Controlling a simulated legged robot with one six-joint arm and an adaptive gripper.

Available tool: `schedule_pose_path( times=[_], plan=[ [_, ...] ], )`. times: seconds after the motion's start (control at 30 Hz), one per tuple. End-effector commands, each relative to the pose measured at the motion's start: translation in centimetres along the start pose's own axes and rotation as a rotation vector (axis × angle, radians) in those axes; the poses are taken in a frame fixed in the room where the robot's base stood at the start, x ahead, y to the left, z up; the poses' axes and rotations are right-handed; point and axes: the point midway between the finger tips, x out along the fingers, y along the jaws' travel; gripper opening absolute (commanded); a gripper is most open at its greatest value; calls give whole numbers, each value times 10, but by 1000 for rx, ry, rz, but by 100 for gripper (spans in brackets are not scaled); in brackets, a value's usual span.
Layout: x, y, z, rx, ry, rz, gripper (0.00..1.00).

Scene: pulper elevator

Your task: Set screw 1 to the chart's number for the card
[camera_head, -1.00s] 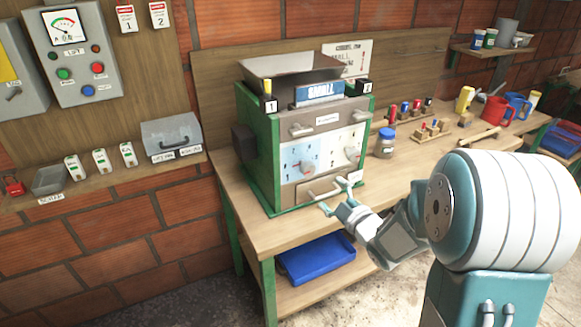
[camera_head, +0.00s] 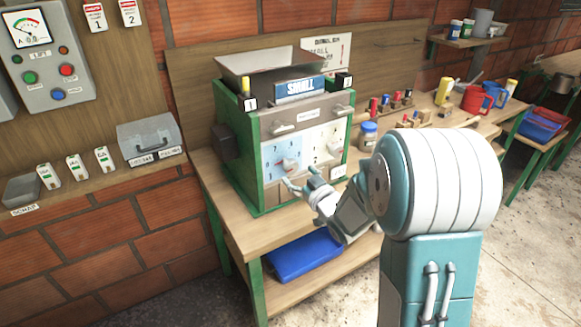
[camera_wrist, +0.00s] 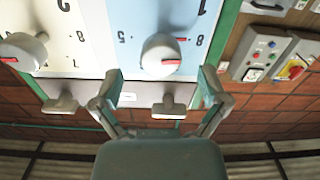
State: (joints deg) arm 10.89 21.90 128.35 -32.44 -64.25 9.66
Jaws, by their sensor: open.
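The green-framed machine (camera_head: 247,180) stands on the bench with a blue card reading SMALL (camera_head: 300,90) on top. Its front has a blue dial (camera_head: 270,152) on the left side, below tag 1 (camera_head: 250,104), and a cream dial (camera_head: 322,140) on the right. The grey knob of the blue dial, screw 1 (camera_wrist: 158,52), has a red mark; I cannot read its setting surely. My gripper (camera_head: 303,183) is open and empty, in front of the blue dial's lower part. In the wrist view its fingers (camera_wrist: 160,95) are apart, just short of the knob. The chart (camera_head: 326,50) behind is partly hidden and unreadable.
The cream dial's knob (camera_wrist: 22,52) is close by in the wrist view. Handle-like levers (camera_wrist: 168,106) protrude along the machine's edge near my fingers. A glass jar (camera_head: 368,136) and pegs stand to the right. A blue tray (camera_head: 303,255) lies on the lower shelf.

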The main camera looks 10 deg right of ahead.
Motion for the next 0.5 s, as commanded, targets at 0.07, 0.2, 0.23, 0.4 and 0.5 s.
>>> schedule_pose_path(
  times=[0.07, 0.2, 0.23, 0.4, 0.5],
  plan=[
    [15, -1, 0, 0, 1, -2, 94],
    [32, -1, 0, -1, 0, -1, 94],
    [34, -1, 0, -1, 1, -1, 94],
    [40, 0, 0, 0, 0, 0, 94],
    [40, 0, 0, -1, 0, 0, 94]
  ],
)
